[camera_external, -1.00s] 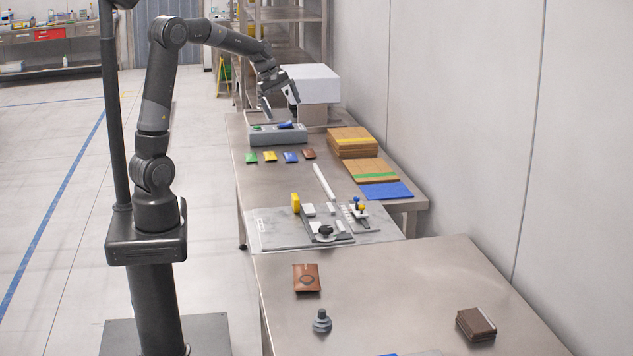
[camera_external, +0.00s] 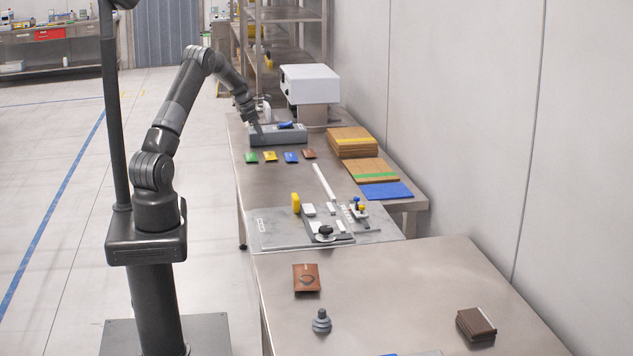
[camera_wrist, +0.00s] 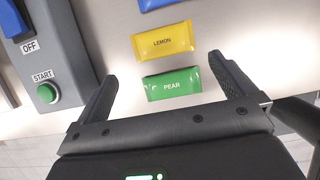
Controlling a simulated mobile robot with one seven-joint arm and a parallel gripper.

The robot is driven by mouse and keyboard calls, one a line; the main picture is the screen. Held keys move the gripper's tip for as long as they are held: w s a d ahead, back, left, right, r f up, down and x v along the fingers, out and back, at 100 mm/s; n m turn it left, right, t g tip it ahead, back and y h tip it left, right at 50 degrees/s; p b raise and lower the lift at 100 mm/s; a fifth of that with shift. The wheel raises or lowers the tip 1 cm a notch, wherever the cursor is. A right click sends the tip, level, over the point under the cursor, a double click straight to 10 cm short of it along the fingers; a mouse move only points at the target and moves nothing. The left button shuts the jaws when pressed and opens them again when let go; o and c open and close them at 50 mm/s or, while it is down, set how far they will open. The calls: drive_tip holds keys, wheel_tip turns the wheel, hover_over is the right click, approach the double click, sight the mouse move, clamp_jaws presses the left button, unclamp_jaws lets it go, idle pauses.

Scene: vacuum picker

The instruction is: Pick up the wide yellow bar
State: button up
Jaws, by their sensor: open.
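The yellow bar, a flat packet marked LEMON (camera_wrist: 164,43), lies on the metal bench between a green packet marked PEAR (camera_wrist: 172,84) and a blue one (camera_wrist: 160,4). In the external view the yellow packet (camera_external: 270,157) is second from the left in a row of small packets. My gripper (camera_wrist: 163,70) is open and empty. In the wrist view its fingers stand apart either side of the green packet, with the yellow packet just beyond the fingertips. In the external view my gripper (camera_external: 257,132) is by the left end of the grey control box, its fingertips hard to make out.
The grey control box (camera_external: 290,137), with a green START button (camera_wrist: 47,93) and a blue switch (camera_wrist: 11,20), stands close beside the gripper. A brown packet (camera_external: 309,154) ends the row. A yellow round piece (camera_external: 295,203) stands by the fixture plate. Cardboard stacks (camera_external: 352,143) lie right.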

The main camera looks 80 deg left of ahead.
sight(270, 154)
drive_tip(key=x, duration=0.9)
drive_tip(key=shift+s+d+f, duration=0.15)
drive_tip(key=shift+f, duration=0.2)
drive_tip(key=shift+c, duration=0.4)
drive_tip(key=c, duration=0.7)
drive_tip(key=shift+r, duration=0.15)
